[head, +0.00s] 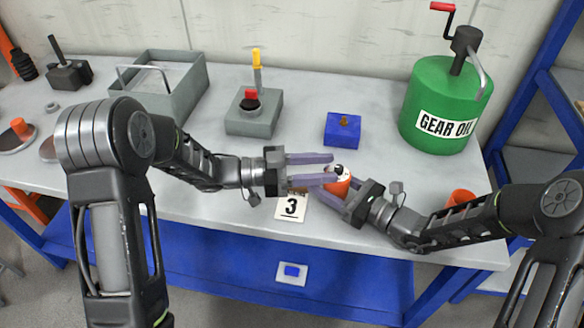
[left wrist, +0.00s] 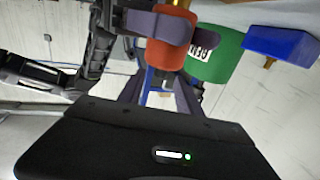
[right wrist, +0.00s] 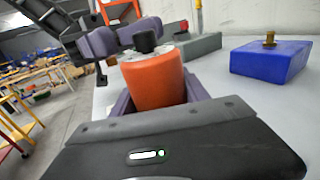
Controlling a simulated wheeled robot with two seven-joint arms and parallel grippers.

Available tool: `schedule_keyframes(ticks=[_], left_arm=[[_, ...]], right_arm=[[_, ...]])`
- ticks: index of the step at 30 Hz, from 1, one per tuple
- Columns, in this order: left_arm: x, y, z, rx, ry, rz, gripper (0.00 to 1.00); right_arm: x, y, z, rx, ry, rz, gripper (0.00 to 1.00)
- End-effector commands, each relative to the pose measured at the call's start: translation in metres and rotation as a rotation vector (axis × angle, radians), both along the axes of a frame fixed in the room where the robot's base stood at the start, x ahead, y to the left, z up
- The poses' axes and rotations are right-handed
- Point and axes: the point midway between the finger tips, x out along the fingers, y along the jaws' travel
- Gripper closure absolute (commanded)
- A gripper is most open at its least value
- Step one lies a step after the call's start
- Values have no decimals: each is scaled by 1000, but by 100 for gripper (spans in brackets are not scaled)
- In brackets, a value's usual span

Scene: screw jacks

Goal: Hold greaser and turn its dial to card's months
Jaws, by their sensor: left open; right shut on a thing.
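The greaser is an orange cylinder (head: 339,186) with a pale dial and a black knob on its end; it also shows large in the right wrist view (right wrist: 156,80). My right gripper (head: 343,193) is shut on its body and holds it above the front of the bench. My left gripper (head: 333,168) is open, its fingertips close to the black knob (right wrist: 145,42); I cannot tell whether they touch it. The left wrist view shows the orange body (left wrist: 172,42) but not the dial. The dial's marks are too small to read. A white card (head: 291,206) reads "3" near the bench's front edge.
A blue block (head: 342,130) with a brass fitting, a grey box with a red-and-black control (head: 254,112) and a grey open bin (head: 185,100) stand behind. A green gear oil drum (head: 445,105) is back right. An orange cup (head: 460,199) is near my right arm.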

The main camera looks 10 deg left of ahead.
Motion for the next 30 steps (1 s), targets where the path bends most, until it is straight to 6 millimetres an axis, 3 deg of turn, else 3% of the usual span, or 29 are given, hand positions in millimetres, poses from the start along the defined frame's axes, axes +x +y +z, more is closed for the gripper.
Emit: schedule_keyframes(ticks=[6,12,18,29,30], left_arm=[[-10,44,0,-2,-1,8,59],[-18,69,0,-2,-1,4,59],[-21,79,0,-1,-1,0,59],[-21,79,0,0,-1,-1,59],[-21,79,0,0,-1,-1,59]], right_arm=[[0,-1,-1,-2,1,-2,100],[0,-1,-1,-1,0,-1,100],[0,0,-1,-1,0,-1,100],[0,0,0,-1,0,-1,100],[0,0,0,-1,0,-1,44]])
